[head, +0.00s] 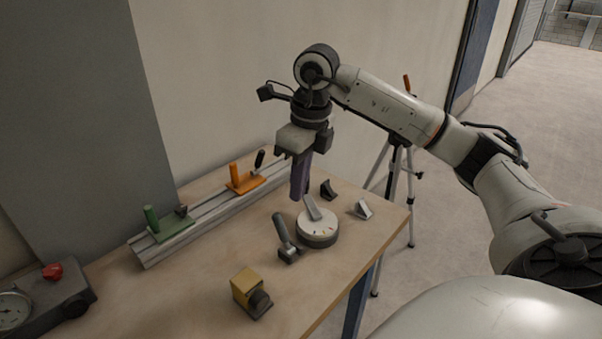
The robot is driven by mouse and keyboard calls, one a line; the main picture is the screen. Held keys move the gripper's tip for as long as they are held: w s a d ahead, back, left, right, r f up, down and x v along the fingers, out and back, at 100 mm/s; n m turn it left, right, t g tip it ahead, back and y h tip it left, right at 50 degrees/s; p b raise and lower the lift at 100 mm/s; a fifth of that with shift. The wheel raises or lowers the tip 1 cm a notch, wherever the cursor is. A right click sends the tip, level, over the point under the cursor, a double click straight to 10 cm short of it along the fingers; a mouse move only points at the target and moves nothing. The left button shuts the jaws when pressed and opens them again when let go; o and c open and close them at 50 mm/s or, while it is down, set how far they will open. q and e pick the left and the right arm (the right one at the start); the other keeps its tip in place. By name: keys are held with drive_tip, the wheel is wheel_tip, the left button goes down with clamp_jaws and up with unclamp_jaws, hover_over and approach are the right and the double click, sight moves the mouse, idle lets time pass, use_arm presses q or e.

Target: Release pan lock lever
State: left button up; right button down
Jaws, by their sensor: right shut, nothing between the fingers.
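A round pale disc with dark marks on its rim (317,230) lies on the table, with a grey flat lever (312,208) standing tilted on its top. A separate dark grey lever with a rounded handle (284,236) stands just left of it. I cannot tell from the picture which one is the pan lock lever. My right gripper (297,196) points down just above and behind the disc. Its dark purple fingers are shut and empty, and their tips look close to the disc's lever; contact cannot be told. My left gripper is out of view.
A metal rail (205,217) with a green clamp (163,226) and an orange clamp (246,180) lies along the back. A yellow block (250,289), black wedge (328,189) and white wedge (361,210) are nearby. A tripod (396,172) with an orange handle stands behind the table.

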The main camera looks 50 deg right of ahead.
drive_tip(key=shift+w+d+r, duration=0.1)
drive_tip(key=shift+w+r, duration=0.05)
drive_tip(key=shift+r, duration=1.35)
